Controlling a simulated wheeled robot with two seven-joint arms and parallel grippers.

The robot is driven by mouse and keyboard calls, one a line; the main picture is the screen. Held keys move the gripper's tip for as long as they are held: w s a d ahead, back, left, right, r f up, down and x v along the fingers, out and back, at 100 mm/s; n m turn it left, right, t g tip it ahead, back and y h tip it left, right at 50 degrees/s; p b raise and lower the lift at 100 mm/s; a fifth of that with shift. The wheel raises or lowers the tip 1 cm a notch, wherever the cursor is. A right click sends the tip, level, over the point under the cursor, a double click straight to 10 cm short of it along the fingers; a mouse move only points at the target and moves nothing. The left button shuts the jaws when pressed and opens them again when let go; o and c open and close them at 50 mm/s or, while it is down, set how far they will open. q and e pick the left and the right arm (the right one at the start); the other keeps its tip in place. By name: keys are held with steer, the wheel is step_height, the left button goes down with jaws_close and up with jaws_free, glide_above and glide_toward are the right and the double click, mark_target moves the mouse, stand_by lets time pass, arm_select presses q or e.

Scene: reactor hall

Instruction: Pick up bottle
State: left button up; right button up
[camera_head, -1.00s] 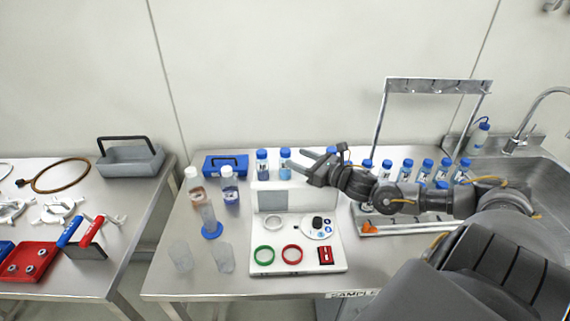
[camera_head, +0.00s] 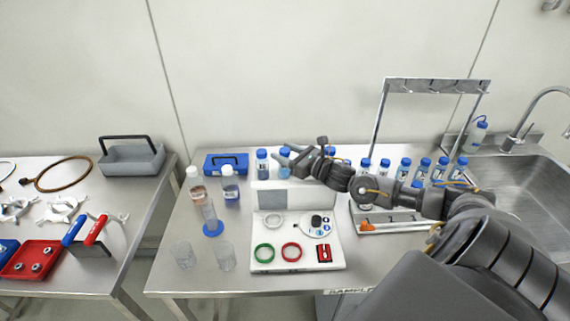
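My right gripper (camera_head: 288,158) reaches in from the right over the back of the white instrument. Its fingers are apart, around or just in front of a blue-capped bottle (camera_head: 285,153) that they partly hide; I cannot tell if they touch it. Another blue-capped bottle (camera_head: 262,161) stands upright just to its left. A further blue cap (camera_head: 330,151) shows behind my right gripper. Several similar bottles stand in a row at the right, one of them here (camera_head: 405,168). Two white-capped bottles, one brownish (camera_head: 196,186) and one blue (camera_head: 230,184), stand at the left. My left gripper is out of view.
The white instrument (camera_head: 297,258) with green and red rings fills the table's middle. A blue box (camera_head: 226,164), two clear beakers (camera_head: 183,255) and a blue-based cylinder (camera_head: 211,218) stand left. A metal rack frame (camera_head: 378,125) and the sink (camera_head: 520,171) are at the right.

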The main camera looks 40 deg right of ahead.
steer(key=c, duration=0.9)
steer(key=shift+r+b, duration=0.4)
steer(key=shift+b, duration=0.15)
steer(key=r+b, duration=0.1)
steer(key=r, duration=0.1)
steer(key=shift+s+a+r+b, duration=0.1)
steer(key=shift+s+r+b, duration=0.2)
steer(key=shift+b, duration=0.1)
steer(key=s+a+r, duration=0.1)
steer(key=s+r, duration=0.2)
steer(key=s, duration=0.1)
steer(key=s+a+r+b, duration=0.1)
steer(key=s+a+r, duration=0.1)
steer(key=s+r, duration=0.1)
steer(key=s+a+r+b, duration=0.1)
steer(key=s+r, duration=0.2)
steer(key=s, duration=0.2)
steer(key=shift+s+a+r, duration=0.25)
steer(key=shift+s+r, duration=0.05)
